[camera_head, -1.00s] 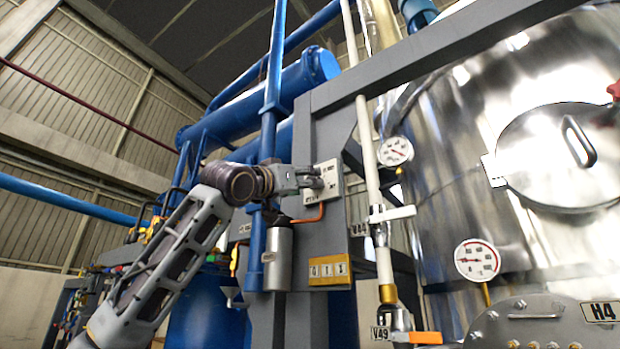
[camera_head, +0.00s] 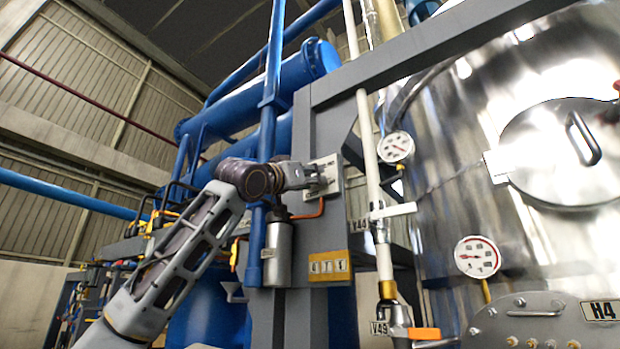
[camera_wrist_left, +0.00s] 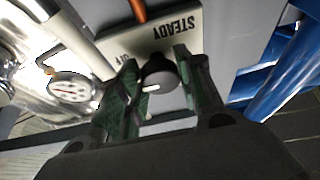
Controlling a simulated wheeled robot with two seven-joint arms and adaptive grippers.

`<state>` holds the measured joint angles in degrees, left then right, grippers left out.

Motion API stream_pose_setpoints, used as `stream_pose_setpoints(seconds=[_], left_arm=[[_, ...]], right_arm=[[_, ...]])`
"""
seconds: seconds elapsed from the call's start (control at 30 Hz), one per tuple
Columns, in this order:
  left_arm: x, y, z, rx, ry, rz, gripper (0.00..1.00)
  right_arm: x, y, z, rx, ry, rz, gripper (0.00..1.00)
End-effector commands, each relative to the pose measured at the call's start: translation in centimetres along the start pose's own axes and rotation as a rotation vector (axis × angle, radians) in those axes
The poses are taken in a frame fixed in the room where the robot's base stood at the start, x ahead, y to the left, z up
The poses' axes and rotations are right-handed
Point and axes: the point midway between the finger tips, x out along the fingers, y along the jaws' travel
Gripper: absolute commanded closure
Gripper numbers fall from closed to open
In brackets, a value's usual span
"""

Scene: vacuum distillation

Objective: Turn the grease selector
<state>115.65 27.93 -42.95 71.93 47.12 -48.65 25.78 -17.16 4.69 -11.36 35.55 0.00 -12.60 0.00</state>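The grease selector is a dark round knob (camera_wrist_left: 158,76) with a white pointer line, on a pale panel (camera_wrist_left: 152,42). The panel reads STEADY and OFF, upside down in the left wrist view. In the head view the panel (camera_head: 327,168) is on the grey column, and the knob is hidden behind my gripper. My left gripper (camera_head: 314,178) reaches it from the left. In the left wrist view my left gripper (camera_wrist_left: 158,84) has its green-padded fingers on both sides of the knob, seemingly closed on it. My right gripper is not in view.
A silver cylinder (camera_head: 278,254) hangs below the panel, with an orange tube (camera_head: 310,212) beside it. A blue vertical pipe (camera_head: 270,100) stands left of the panel. A white pipe (camera_head: 370,150), gauges (camera_head: 478,257) and a shiny tank (camera_head: 450,180) are at the right.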

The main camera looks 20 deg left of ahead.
Motion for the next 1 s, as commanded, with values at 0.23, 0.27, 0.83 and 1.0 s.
stream_pose_setpoints(seconds=[0.23, 0.27, 0.83, 1.0], left_arm=[[0.0, 0.0, 0.0, -0.003, 0.0, 0.0, 0.88], [0.0, 0.0, 0.0, -0.005, 0.0, -0.001, 0.88], [0.0, 0.3, 0.1, -0.21, -0.001, -0.083, 0.88], [0.0, 0.3, 0.1, -0.33, -0.001, -0.133, 0.88]], right_arm=[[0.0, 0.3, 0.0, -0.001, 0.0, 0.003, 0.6], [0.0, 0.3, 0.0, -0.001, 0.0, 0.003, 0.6], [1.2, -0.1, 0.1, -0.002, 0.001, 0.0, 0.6], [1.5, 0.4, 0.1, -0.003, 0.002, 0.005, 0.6]])
